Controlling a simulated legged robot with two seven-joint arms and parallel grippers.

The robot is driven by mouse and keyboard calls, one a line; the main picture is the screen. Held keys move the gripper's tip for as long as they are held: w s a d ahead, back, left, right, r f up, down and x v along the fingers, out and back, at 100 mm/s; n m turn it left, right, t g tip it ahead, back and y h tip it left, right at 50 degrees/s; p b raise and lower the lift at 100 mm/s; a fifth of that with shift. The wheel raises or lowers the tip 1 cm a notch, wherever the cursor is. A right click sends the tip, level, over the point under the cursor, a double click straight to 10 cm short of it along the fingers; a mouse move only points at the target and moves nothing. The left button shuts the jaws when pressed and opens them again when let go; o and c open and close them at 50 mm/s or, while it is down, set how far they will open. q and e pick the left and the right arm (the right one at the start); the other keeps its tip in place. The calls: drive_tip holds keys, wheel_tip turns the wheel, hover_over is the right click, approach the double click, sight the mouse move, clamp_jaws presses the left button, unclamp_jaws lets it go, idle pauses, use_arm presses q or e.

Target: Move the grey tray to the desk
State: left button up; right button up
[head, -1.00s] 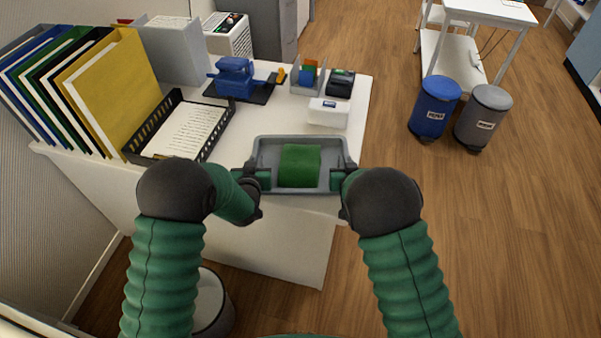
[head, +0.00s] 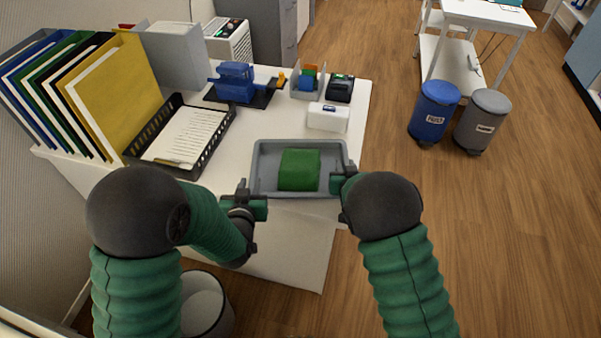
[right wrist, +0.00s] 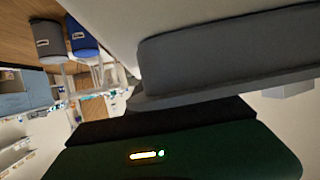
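The grey tray (head: 261,178) is at the front right of the white desk (head: 215,88), by its front edge, and looks level. A green block-like object (head: 299,170) lies in it. My left gripper (head: 251,200) is just off the tray's front left corner, apart from it, empty, with its fingers seemingly spread. My right gripper (head: 344,184) is at the tray's right rim. The right wrist view shows the tray's grey side (right wrist: 230,50) close above one dark finger pad; the other finger is hidden, so its grip is unclear.
A black paper tray (head: 205,150) and upright folders (head: 120,95) stand left of the tray. A white box (head: 327,117) sits just behind it. Blue (head: 434,112) and grey (head: 482,120) bins stand on the floor to the right.

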drive_tip(key=v, duration=1.2)
